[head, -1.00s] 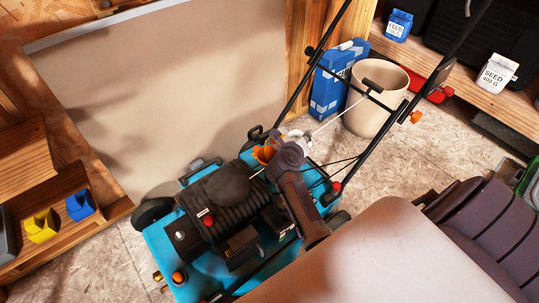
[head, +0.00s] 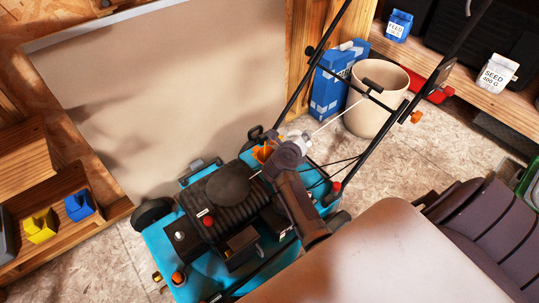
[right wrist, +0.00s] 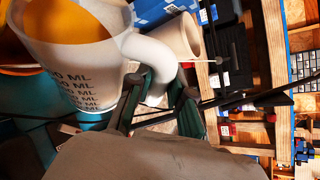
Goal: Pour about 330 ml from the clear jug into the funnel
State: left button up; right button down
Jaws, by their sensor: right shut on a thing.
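The clear jug shows large in the right wrist view (right wrist: 85,55), with dark ML marks on its wall and orange liquid inside. My right gripper (right wrist: 155,95) is shut on the jug's pale handle. In the head view, my right gripper (head: 287,154) is over the mower, and it and the arm hide most of the jug. The orange funnel (head: 262,153) sits on the mower just left of the gripper. In the right wrist view an orange part, likely the funnel (right wrist: 15,70), shows beside and below the jug. I cannot tell whether liquid is flowing. My left gripper is out of view.
The blue mower (head: 165,250) stands under my right arm, its black handle bars rising to the upper right. A beige bin (head: 376,105) and a blue box (head: 327,85) stand behind. Shelves with seed bags (head: 496,73) are at right; yellow and blue containers (head: 80,206) are at left.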

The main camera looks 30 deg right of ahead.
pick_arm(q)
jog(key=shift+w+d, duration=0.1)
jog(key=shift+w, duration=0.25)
pick_arm(e)
jog(key=shift+w, duration=0.1)
